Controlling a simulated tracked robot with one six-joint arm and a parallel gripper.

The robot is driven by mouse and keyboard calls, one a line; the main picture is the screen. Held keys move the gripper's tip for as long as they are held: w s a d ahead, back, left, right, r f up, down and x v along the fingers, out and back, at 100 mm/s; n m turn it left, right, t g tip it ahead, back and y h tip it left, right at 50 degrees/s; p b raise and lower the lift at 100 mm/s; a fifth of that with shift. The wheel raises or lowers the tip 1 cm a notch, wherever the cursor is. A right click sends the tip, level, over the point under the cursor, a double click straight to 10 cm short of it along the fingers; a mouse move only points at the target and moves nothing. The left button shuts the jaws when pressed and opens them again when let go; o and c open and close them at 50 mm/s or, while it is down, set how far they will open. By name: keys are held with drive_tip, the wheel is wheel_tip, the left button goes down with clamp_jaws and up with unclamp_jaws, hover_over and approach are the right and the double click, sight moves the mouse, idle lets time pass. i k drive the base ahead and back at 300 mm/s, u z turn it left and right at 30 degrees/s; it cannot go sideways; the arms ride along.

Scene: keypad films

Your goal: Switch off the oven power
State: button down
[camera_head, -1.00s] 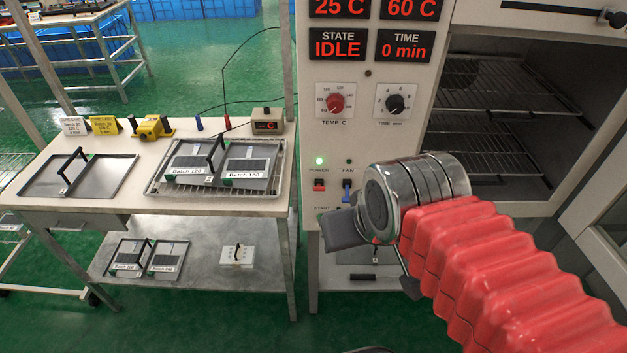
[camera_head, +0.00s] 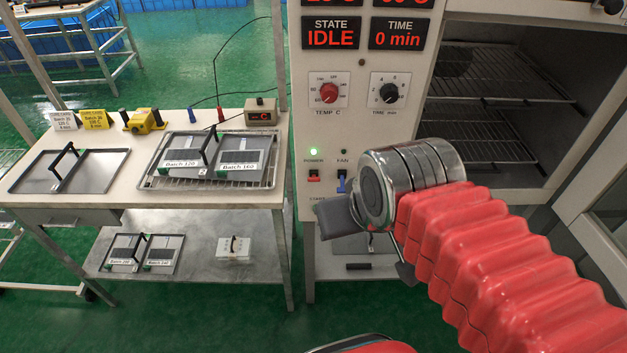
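The oven's front panel (camera_head: 357,130) stands at the right of centre. Its red power switch (camera_head: 314,176) sits low on the panel, with a lit green lamp (camera_head: 313,152) above it. A blue fan switch (camera_head: 341,184) is to its right, partly hidden by my arm, and its lamp is dark. The state display (camera_head: 330,33) reads IDLE and the time display (camera_head: 401,33) reads 0 min. My gripper (camera_head: 338,215) is in front of the lower panel, below the power switch and apart from it in the picture. Its fingers are seen edge-on, so their opening is unclear.
The oven chamber (camera_head: 500,110) stands open with wire racks, its door at the far right. A lower shelf (camera_head: 195,275) holds smaller trays.

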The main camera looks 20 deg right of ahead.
sight(314, 178)
drive_tip(key=k, duration=1.3)
drive_tip(key=u, duration=0.15)
drive_tip(key=i, duration=0.6)
drive_tip(key=u, duration=0.45)
drive_tip(key=i, duration=1.1)
